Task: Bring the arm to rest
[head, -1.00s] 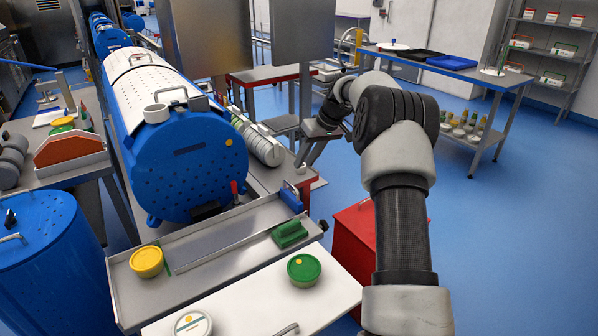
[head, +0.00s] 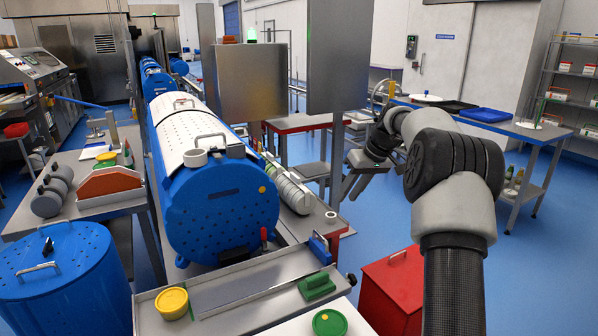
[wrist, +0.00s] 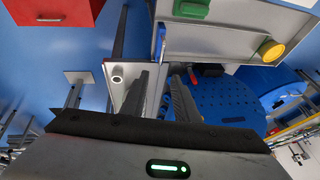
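My arm reaches forward on the right of the head view, bent at a dark joint. My gripper (head: 355,190) hangs at its far end, right of the blue drum (head: 222,205) and above the floor beside the metal bench. In the wrist view my gripper (wrist: 160,82) has its two dark fingers apart with nothing between them. The drum also shows in the wrist view (wrist: 225,95), beyond the fingers. I cannot tell how far the fingertips are from the bench.
A red cabinet (head: 392,290) stands right of the bench, near my arm. The metal tray (head: 240,290) carries a yellow tub (head: 172,303) and a green block (head: 316,286). A table (head: 480,122) with trays stands at the back right. Blue floor is open to the right.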

